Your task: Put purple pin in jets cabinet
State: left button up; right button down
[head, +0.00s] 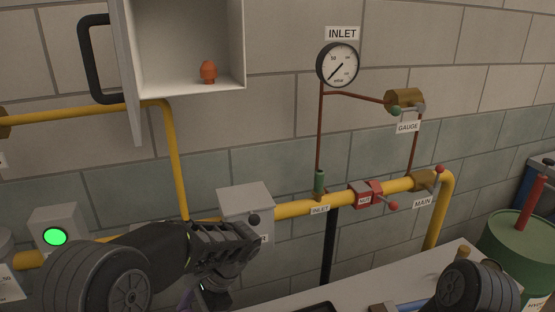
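An open white wall cabinet (190,45) is at the upper left, its door swung open to the left with a dark handle (98,60). No jets label shows on it. An orange-red piece (208,72) stands on its floor. My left gripper (225,245) is dark and ribbed, below the cabinet and in front of a grey box; its fingertips are not clear. Only my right arm's wheel-like joint shows at lower right.
A yellow pipe (295,208) with red and brass valves runs along the brick wall. A gauge (338,64) hangs above it. A grey box (245,200) and a green-lit box (55,232) are at left. A pale table (425,275) and green drum (515,245) are at lower right.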

dwell(0.3)
pick_arm(q)
jog(key=s+a+m+p, duration=0.1)
jog(key=s+a, duration=0.4)
jog(key=a, duration=0.3)
jog(key=s+a+r+g, duration=0.1)
jog(key=s+a, duration=0.4)
jog(key=a, duration=0.4)
jog(key=shift+r+m+g+p, duration=0.25)
jog(key=shift+m+g+p, duration=0.05)
jog(key=shift+m+p, duration=0.1)
jog(key=shift+a+f+p, duration=0.1)
jog(key=shift+f+p, duration=0.2)
jog(key=shift+f, duration=2.8)
notch_tip(320, 180, down, 3)
jog(key=shift+s+r, duration=0.1)
jog(key=shift+f, duration=0.5)
